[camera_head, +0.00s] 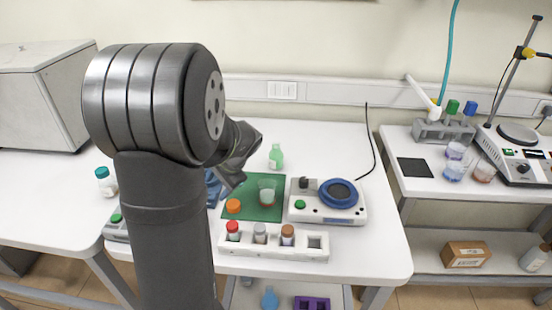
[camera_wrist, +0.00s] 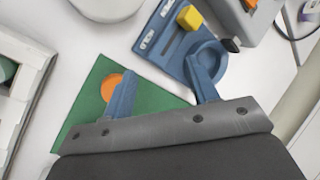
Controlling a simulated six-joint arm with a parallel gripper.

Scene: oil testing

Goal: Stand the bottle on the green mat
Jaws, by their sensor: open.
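A green bottle (camera_head: 276,157) stands upright on the table just behind the green mat (camera_head: 262,186) in the head view. I cannot make it out in the wrist view. On the mat are a clear beaker (camera_head: 267,192) and an orange-capped item (camera_head: 233,206), which shows as an orange disc (camera_wrist: 110,86) in the wrist view. My gripper (camera_wrist: 160,68) is open and empty, its two blue fingers apart, above the mat's left side. In the head view my arm hides part of the gripper and its fingertips. The mat (camera_wrist: 86,104) also shows beneath it in the wrist view.
A white rack (camera_head: 273,252) with several vials stands in front of the mat. A white device with a blue ring (camera_head: 338,195) is to the right. A blue holder (camera_wrist: 172,42) lies left of the mat. A teal-capped bottle (camera_head: 106,182) stands far left.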

